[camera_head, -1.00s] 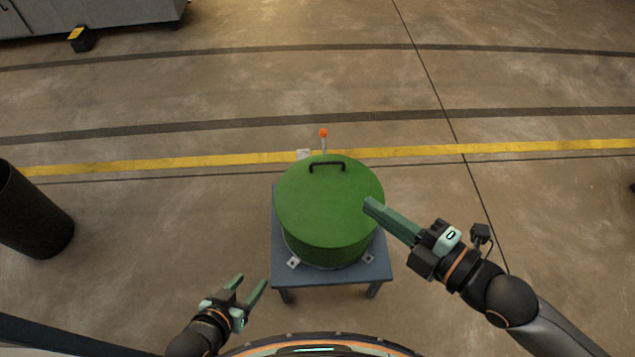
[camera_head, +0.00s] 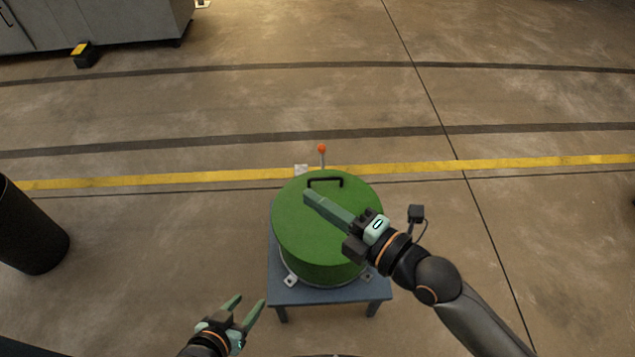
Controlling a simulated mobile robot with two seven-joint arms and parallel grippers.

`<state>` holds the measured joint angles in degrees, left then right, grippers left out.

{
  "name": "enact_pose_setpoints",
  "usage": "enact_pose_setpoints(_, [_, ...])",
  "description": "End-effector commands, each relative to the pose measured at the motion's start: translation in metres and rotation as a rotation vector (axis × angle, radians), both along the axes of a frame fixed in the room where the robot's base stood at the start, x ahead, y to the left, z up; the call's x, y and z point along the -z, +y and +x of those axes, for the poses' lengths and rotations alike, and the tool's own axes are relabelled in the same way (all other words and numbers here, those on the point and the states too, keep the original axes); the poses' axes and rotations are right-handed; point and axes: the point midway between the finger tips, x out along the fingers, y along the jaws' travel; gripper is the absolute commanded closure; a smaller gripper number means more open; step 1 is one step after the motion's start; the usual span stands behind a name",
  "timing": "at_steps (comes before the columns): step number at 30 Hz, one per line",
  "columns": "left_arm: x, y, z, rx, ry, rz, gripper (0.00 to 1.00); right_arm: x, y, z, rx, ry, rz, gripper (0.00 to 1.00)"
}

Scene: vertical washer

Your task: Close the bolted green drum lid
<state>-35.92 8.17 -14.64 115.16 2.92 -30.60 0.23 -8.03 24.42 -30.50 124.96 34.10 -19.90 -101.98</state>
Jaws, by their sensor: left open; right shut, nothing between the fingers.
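The green drum (camera_head: 310,268) stands on a small blue-grey table (camera_head: 320,295), held at its base by metal brackets. Its round green lid (camera_head: 292,222) lies over the top and looks down on the drum. A black handle (camera_head: 324,181) is on the lid's far side. A lever with an orange knob (camera_head: 321,148) stands upright behind the drum. My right gripper (camera_head: 308,196) is shut and empty, its fingertips over the middle of the lid, just short of the handle. I cannot tell whether it touches the lid. My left gripper (camera_head: 247,305) is open and empty, in front of the table's left side.
A black bin (camera_head: 30,228) stands at the far left. A grey cabinet (camera_head: 100,25) and a small black and yellow box (camera_head: 84,54) are at the back left. The concrete floor around the table is clear.

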Motion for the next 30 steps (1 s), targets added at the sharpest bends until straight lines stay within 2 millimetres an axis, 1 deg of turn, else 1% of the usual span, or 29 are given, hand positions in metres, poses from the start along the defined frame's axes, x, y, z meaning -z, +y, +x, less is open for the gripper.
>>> enact_pose_setpoints(1, [0.002, 0.000, 0.000, 0.000, 0.000, 0.000, 0.46, 0.002, 0.000, 0.010, 0.002, -0.001, 0.000, 1.00])
enact_pose_setpoints(3, [0.003, 0.000, 0.000, 0.000, 0.000, 0.000, 0.46, 0.003, -0.001, 0.020, 0.001, -0.001, 0.000, 1.00])
enact_pose_setpoints(6, [0.004, 0.000, 0.000, -0.001, 0.000, 0.001, 0.46, 0.004, -0.001, 0.031, 0.002, -0.001, 0.000, 1.00])
enact_pose_setpoints(9, [0.005, 0.000, 0.000, -0.001, 0.000, 0.001, 0.46, 0.005, -0.001, 0.037, 0.001, 0.000, 0.000, 1.00])
enact_pose_setpoints(23, [0.003, 0.001, 0.000, -0.002, -0.001, 0.001, 0.46, 0.005, -0.001, 0.040, 0.001, 0.003, 0.000, 1.00])
enact_pose_setpoints(26, [0.003, 0.001, 0.000, -0.001, 0.001, 0.002, 0.46, 0.004, -0.001, 0.043, 0.001, 0.012, -0.001, 1.00])
enact_pose_setpoints(30, [0.002, 0.001, -0.002, -0.001, 0.004, 0.001, 0.46, 0.004, -0.002, 0.055, 0.001, 0.049, -0.004, 1.00])
